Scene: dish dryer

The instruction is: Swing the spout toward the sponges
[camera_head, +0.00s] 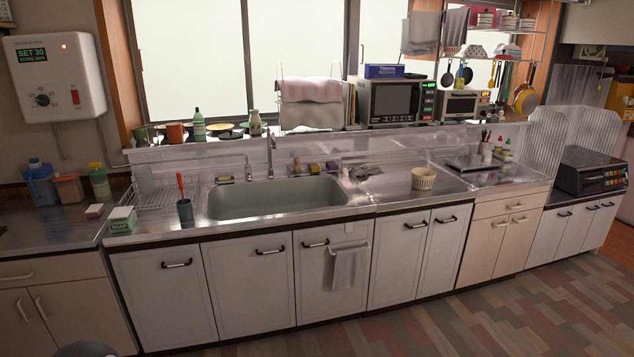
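Neither of my grippers is in view.
A wire dish rack (152,193), a dark cup with a red-handled utensil (185,210) and a green-and-white box (122,220) stand left of the sink. The basin looks empty.

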